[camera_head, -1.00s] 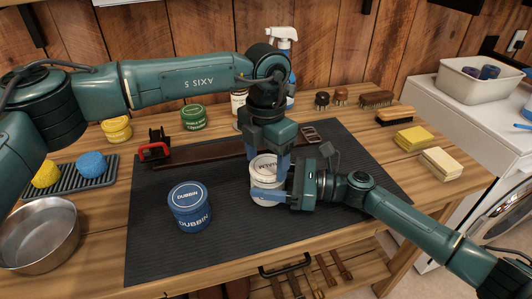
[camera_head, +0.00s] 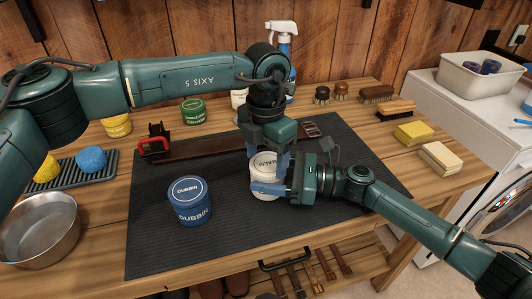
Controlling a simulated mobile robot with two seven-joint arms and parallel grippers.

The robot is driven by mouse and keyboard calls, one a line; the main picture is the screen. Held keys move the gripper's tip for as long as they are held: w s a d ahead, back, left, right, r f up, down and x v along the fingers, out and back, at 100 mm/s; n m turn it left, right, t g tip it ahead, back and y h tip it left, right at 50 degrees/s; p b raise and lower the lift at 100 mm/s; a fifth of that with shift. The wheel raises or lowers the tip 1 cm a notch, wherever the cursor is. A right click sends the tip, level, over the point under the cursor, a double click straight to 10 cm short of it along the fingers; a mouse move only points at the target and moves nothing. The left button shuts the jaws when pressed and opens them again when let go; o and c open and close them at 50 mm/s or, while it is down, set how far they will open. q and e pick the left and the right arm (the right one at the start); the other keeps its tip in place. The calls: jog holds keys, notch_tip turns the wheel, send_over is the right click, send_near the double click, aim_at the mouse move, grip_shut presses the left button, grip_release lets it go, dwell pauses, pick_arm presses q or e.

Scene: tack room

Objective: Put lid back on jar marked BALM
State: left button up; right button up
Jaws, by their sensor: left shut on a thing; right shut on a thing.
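A white jar (camera_head: 264,190) stands on the dark mat (camera_head: 240,245) near its middle, with a white lid (camera_head: 264,161) at its top. The lettering on it is too small and covered to read. My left gripper (camera_head: 268,158) points down from above and is shut on the lid, its fingers on either side. My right gripper (camera_head: 270,188) comes in from the right and is shut on the jar's body. The lid looks seated on or very close to the rim; the fingers hide the seam, so I cannot tell if it is fully down.
A blue jar marked DUBBIN (camera_head: 189,203) with its lid on stands left on the mat. A leather strap (camera_head: 210,148) lies behind. A green tin (camera_head: 193,112), spray bottle (camera_head: 282,42), brushes (camera_head: 376,94), sponges (camera_head: 411,133) and a metal bowl (camera_head: 40,232) surround the mat. The mat's front is clear.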

pick_arm(q)
jog(key=shift+f, duration=0.1)
pick_arm(e)
jog(key=c, duration=0.5)
pick_arm(q)
jog(key=m, duration=0.4)
jog(key=shift+m, duration=0.3)
jog(key=m, duration=0.6)
jog(key=shift+w, duration=0.2)
jog(key=m, duration=0.4)
jog(key=shift+w+m, duration=0.1)
jog(key=shift+m, duration=0.2)
jog(key=m, duration=0.6)
jog(key=shift+m, duration=0.3)
jog(key=m, duration=0.6)
jog(key=shift+w+d, duration=0.1)
jog(key=shift+d, duration=0.1)
jog(key=m, duration=0.4)
jog(key=shift+d+m, duration=0.1)
jog(key=shift+m, duration=0.2)
pick_arm(e)
jog(key=shift+f, duration=0.1)
pick_arm(q)
jog(key=m, duration=0.3)
